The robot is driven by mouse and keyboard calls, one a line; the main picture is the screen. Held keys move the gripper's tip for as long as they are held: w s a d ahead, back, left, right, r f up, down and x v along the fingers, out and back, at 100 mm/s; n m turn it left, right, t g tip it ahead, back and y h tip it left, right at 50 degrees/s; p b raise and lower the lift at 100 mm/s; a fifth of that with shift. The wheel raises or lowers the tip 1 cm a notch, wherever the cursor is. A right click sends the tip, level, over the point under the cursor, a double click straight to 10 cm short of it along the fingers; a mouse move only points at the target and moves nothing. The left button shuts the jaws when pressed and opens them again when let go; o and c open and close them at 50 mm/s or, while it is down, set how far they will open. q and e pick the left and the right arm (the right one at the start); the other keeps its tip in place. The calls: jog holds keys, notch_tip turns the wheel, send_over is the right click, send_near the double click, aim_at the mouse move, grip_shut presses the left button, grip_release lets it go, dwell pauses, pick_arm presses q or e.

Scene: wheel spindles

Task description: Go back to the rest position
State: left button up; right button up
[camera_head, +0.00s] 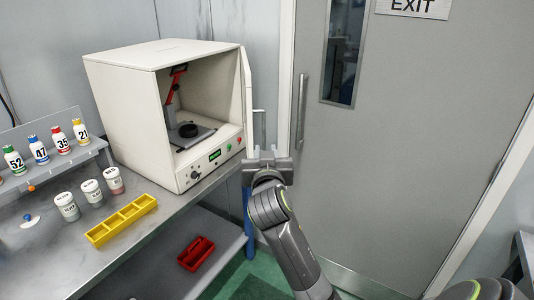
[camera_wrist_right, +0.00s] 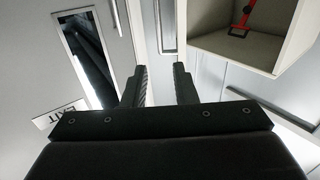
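My right gripper (camera_head: 267,155) is raised in front of the grey door, just right of the white cabinet's opening. In the right wrist view its two dark fingers (camera_wrist_right: 160,85) stand apart with nothing between them, so it is open and empty. My left gripper is not in either view. The white cabinet (camera_head: 130,110) stands open on the bench, with a red device (camera_head: 175,85) and a black ring-shaped part (camera_head: 188,130) on a plate inside.
The metal bench (camera_head: 150,235) holds a yellow tray (camera_head: 122,219), several labelled jars (camera_head: 92,192) and a rack of numbered bottles (camera_head: 42,152). A red caddy (camera_head: 196,253) sits on the lower shelf. The grey door (camera_head: 400,150) is shut behind my right arm. Green floor shows below.

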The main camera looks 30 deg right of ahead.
dwell(0.3)
notch_tip(320, 180, down, 21)
jog(key=w+n+g+y, duration=0.2)
jog(key=n+g+y, duration=0.1)
jog(key=n, duration=0.1)
jog(key=s+f+n+g+y, duration=0.15)
jog(key=s+f, duration=0.35)
jog(key=f, duration=0.7)
jog(key=s+f+g+y, duration=0.1)
jog(key=s+f+g, duration=0.25)
jog(key=f, duration=0.85)
jog(key=s+f+g+y, duration=0.1)
jog(key=s+f+g, duration=0.2)
jog(key=s+f, duration=1.5)
jog(key=s+a+f+g, duration=0.1)
jog(key=s+f, duration=0.3)
jog(key=s, duration=0.9)
jog(key=s+a+f+g+y+b, duration=0.1)
jog(key=s+f, duration=0.3)
jog(key=s, duration=0.9)
jog(key=shift+s+a+g, duration=0.15)
jog(key=shift+a+g, duration=0.05)
jog(key=shift+g, duration=0.6)
